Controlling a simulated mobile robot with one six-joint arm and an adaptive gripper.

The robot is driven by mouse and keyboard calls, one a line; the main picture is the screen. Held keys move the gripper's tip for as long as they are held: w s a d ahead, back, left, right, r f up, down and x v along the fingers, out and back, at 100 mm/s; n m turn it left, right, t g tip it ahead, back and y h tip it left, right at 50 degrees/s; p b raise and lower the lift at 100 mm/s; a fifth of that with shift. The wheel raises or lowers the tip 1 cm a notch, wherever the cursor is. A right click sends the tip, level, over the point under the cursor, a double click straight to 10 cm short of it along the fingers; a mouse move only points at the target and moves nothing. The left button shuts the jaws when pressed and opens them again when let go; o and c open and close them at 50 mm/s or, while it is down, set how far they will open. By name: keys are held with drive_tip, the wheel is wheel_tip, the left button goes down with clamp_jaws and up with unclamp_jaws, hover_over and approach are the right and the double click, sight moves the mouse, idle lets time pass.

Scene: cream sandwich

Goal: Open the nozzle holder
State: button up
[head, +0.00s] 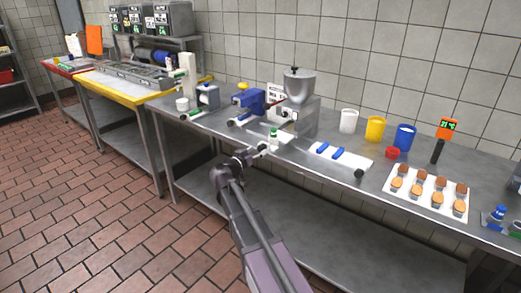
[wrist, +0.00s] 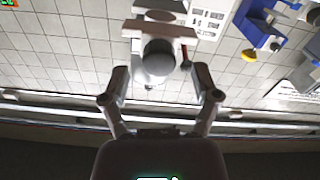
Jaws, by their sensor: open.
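The steel filling machine (head: 297,118) with a round hopper (head: 298,86) stands on the steel counter. I cannot tell for sure which part is the nozzle holder. My gripper (head: 263,149) is near the counter's front edge, in front of the machine. The wrist view shows my gripper (wrist: 162,98) with its fingers wide apart and nothing clearly held; contact with the machine is not visible.
A blue machine (head: 250,101) stands left of the steel one. A small green-capped bottle (head: 274,136) is close to my gripper. To the right are a white board (head: 350,162) with blue pieces, several cups, and a white tray (head: 421,203) of small cakes.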

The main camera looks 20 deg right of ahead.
drive_tip(key=v, duration=0.9)
drive_tip(key=s+d+f+n+g+y, duration=0.2)
drive_tip(key=s+d+f+g+y, duration=0.15)
drive_tip(key=s+f, duration=0.25)
drive_tip(key=s+d+f+n+g+y, duration=0.1)
drive_tip(key=s+d+f+g+y, duration=0.2)
drive_tip(key=s+f, duration=0.35)
drive_tip(key=s+a+f+n+g+y, duration=0.2)
drive_tip(key=s+a+f+n+y, duration=0.1)
drive_tip(key=s+y, duration=0.15)
drive_tip(key=s+a+f+n+g+y, duration=0.2)
drive_tip(key=s+a+f+n+y, duration=0.15)
drive_tip(key=s, duration=0.25)
wheel_tip(320, 180, up, 17)
drive_tip(key=p, duration=1.7)
drive_tip(key=shift+w+r+m, duration=0.2)
drive_tip(key=shift+m, duration=0.25)
